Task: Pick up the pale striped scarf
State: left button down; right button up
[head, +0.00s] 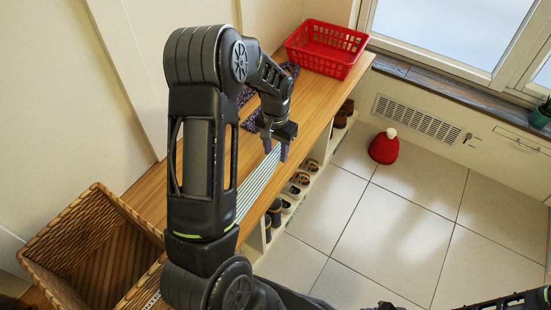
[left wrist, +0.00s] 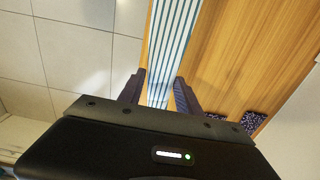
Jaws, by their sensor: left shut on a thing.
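The pale striped scarf (head: 258,182) lies along the wooden bench top, near its front edge, partly hidden behind my left arm. In the left wrist view its white and blue-grey stripes (left wrist: 169,45) run between the two fingers. My left gripper (head: 275,150) points down at the scarf's far part. Its fingers (left wrist: 160,90) are shut on the scarf, one on each side. My right gripper does not show; only dark arm parts appear at the bottom right of the head view.
A red plastic basket (head: 325,50) stands at the bench's far end. A dark patterned cloth (head: 247,95) lies behind my gripper. A woven basket (head: 60,247) is at the lower left. Shoes (head: 300,179) fill cubbies below the bench. A red hat (head: 384,148) lies on the open tiled floor.

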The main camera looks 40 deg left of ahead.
pick_arm(q)
notch_tip(320, 180, up, 2)
dwell(0.7)
jog(key=w+d+r, duration=0.3)
jog(key=d+r, duration=0.7)
jog(key=w+d+r+m, duration=0.1)
jog(key=w+d+r, duration=0.3)
jog(key=d+r, duration=0.6)
jog(key=shift+w, duration=0.15)
jog(key=shift+r, duration=0.1)
